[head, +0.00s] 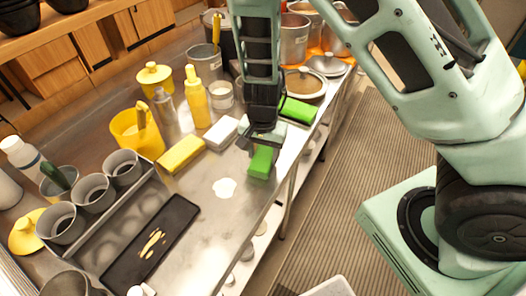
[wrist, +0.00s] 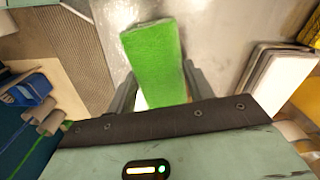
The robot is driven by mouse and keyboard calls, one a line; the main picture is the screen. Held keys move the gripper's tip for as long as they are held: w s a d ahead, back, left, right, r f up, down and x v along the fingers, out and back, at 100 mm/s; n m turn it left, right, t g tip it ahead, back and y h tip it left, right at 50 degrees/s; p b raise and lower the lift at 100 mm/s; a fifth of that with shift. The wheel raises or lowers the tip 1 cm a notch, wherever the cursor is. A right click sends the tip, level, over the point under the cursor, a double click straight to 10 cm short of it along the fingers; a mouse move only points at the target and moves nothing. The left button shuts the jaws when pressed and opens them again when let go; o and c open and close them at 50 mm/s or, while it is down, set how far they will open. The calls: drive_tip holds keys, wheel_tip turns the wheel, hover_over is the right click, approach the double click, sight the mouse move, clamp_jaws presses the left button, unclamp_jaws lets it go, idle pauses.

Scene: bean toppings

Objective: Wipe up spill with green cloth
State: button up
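A green cloth (head: 262,161), block-shaped, is at my gripper over the metal counter near its right edge. In the wrist view the green cloth (wrist: 156,65) lies between my gripper's (wrist: 160,88) two fingers, which press against its sides. My gripper (head: 264,140) points down at the counter in the head view. I cannot tell whether the cloth touches the counter. A white spill (head: 224,188) lies on the counter, left of and nearer than the cloth. A pale patch at the top of the wrist view (wrist: 122,14) may be the same spill.
A second green block (head: 298,110) lies behind my gripper. A white block (head: 221,133) and a yellow block (head: 181,154) lie to the left. A dark tray (head: 180,215), metal cups and yellow containers crowd the left. The counter (head: 222,225) around the spill is bare.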

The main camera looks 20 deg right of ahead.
sight(263, 155)
drive_tip(key=shift+r+p, duration=2.5)
drive_tip(key=shift+r, duration=0.1)
drive_tip(key=shift+f, duration=0.1)
